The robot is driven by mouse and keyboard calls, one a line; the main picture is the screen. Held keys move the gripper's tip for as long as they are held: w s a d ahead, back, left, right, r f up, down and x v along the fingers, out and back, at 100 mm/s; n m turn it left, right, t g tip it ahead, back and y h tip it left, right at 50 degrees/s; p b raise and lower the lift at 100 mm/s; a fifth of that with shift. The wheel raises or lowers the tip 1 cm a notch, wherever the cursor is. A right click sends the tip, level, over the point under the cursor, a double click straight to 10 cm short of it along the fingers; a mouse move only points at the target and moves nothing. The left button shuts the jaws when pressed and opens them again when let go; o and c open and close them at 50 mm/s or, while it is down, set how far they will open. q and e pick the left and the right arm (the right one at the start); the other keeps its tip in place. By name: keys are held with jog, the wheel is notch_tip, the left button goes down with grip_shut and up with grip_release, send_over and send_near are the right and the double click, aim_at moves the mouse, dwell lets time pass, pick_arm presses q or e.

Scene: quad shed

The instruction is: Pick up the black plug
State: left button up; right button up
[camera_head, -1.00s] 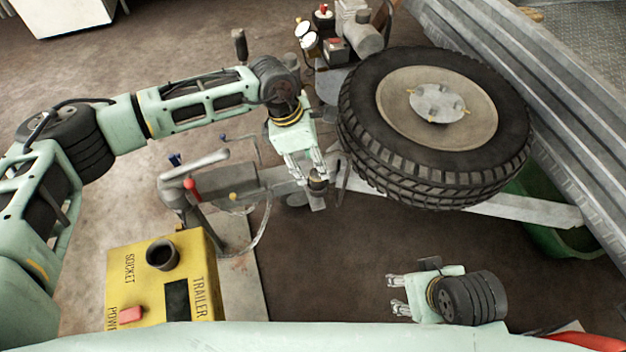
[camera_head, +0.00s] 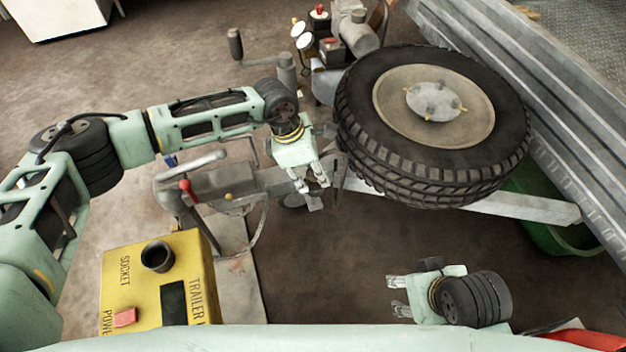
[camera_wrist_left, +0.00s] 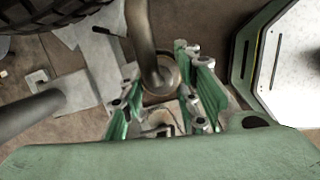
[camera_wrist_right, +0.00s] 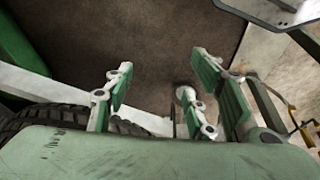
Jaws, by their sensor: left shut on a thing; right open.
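My left gripper (camera_head: 318,186) is by the trailer's hitch, left of the big tyre, pointing down. Its fingers are closed in on a thing.
A yellow box (camera_head: 200,255) with a dark round socket (camera_head: 157,256) and a red switch (camera_head: 125,317) stands at the lower left. The tyre (camera_head: 430,125) is close to the right of my left gripper. A red-handled lever (camera_head: 188,190) stands left of it. The floor between the grippers is clear.

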pick_arm(q)
jog(key=shift+c, duration=1.2)
jog(key=r, duration=0.3)
jog(key=r+p, duration=0.1)
jog(key=shift+s+d+r, duration=0.25)
jog(key=shift+d+r, duration=0.1)
jog(key=s+d+r, duration=0.6)
jog(key=d, duration=0.2)
jog(key=shift+s+d+r+p, duration=0.15)
jog(key=shift+s+d+p, duration=0.05)
jog(key=shift+d+p, duration=0.2)
pick_arm(e)
jog(key=x, duration=0.4)
jog(key=shift+a, duration=0.1)
